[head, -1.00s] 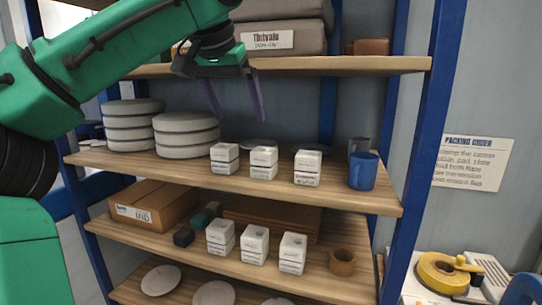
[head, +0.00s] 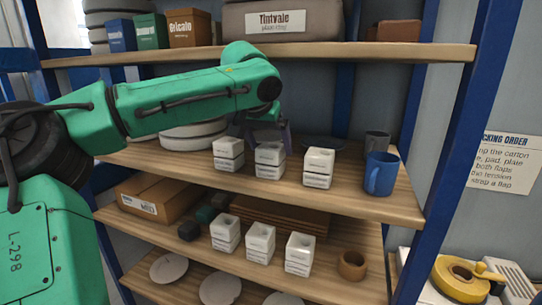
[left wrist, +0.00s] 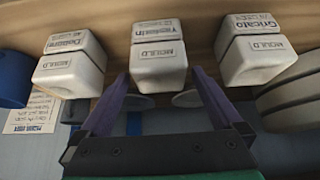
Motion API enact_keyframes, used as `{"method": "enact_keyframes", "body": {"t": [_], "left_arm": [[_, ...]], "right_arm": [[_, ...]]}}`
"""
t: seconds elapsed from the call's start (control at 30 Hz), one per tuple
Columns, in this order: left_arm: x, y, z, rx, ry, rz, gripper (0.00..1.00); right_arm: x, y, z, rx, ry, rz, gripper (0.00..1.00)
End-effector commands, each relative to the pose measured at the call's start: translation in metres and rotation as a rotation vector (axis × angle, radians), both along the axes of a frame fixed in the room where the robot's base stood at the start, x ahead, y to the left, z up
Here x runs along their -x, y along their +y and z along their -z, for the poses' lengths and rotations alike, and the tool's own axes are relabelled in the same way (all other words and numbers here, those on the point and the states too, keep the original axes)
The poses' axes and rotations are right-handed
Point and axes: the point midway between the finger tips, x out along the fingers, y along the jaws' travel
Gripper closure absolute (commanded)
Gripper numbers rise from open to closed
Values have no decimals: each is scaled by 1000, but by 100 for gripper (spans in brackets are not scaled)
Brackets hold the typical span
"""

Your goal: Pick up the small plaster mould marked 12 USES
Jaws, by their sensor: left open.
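Three small white plaster moulds stand on the middle shelf: left (head: 228,153), middle (head: 269,160) and right (head: 318,167). Three more stand on the shelf below: left (head: 225,232), middle (head: 260,242) and right (head: 299,253). I cannot read 12 USES on any of them. My left gripper (head: 269,133) is open and empty, partly hidden behind the middle mould of the middle shelf. In the left wrist view, inverted, its purple fingers (left wrist: 160,78) point toward that middle mould (left wrist: 159,66), one to either side, apparently not gripping it. My right gripper is not in view.
Round white discs (head: 192,140) are stacked on the left. The upper shelf (head: 370,50) is overhead. A carton (head: 160,195) and brown ring (head: 352,265) occupy the lower shelf.

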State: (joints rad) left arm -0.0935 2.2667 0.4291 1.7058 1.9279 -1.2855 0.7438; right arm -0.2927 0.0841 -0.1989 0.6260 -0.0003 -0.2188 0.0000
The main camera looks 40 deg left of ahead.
Motion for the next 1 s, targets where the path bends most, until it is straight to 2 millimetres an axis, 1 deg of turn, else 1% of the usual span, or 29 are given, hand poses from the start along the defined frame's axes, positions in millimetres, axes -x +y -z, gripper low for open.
{"method": "enact_keyframes", "body": {"t": [0.07, 0.2, 0.23, 0.27, 0.3, 0.37, 0.4, 0.47, 0.5, 0.77, 1.0], "left_arm": [[-2, 1, 4, 0, 0, 0, 0], [-2, 1, 5, 0, 0, 0, 0], [-2, 1, 5, 0, 0, 0, 4], [-2, 1, 5, 0, 0, 0, 15], [-2, 1, 5, 0, 0, 0, 31], [-2, 1, 4, 0, 0, 0, 54], [-2, 1, 4, 0, 0, 0, 69], [-2, 1, 4, 0, 0, 0, 92], [-2, 1, 3, -1, -3, 0, 100], [-2, 1, 2, 0, -3, -1, 100], [5, 9, -6, 1, -5, -4, 100]], "right_arm": [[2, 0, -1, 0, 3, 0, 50], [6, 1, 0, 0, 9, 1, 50], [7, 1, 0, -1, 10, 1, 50], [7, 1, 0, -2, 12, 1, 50], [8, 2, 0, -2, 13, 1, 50], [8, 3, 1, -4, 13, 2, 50], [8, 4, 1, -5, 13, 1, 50], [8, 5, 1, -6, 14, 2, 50], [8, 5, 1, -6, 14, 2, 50], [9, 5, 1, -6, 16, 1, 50], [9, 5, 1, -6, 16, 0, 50]]}}
